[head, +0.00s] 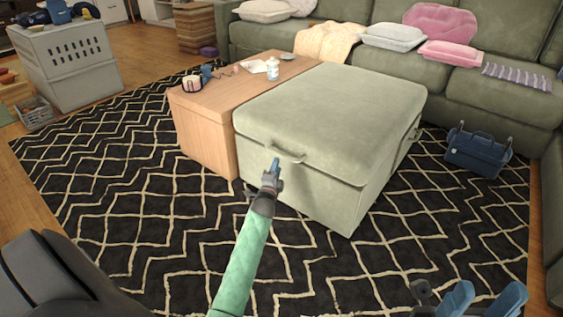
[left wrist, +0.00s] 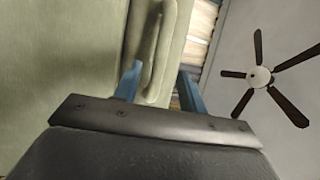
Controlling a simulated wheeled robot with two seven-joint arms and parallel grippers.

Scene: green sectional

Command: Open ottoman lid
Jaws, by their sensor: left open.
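The green ottoman (head: 335,203) stands on the rug with its padded lid (head: 335,100) down. A strap handle (head: 285,155) sits on the lid's front edge. My left gripper (head: 275,168) is just in front of and below this handle. In the left wrist view, the handle (left wrist: 160,55) extends toward the space between the two blue fingers of my left gripper (left wrist: 160,88), which are apart. Whether they touch the handle cannot be told. My right gripper (head: 485,298) is low at the bottom right of the head view, its blue fingers apart and empty, away from the ottoman.
A wooden table (head: 208,127) stands against the ottoman's left side, holding a bottle (head: 272,68) and small items. The green sofa (head: 490,90) is behind. A blue toolbox (head: 478,153) sits on the rug at right. The patterned rug (head: 130,210) is clear in front.

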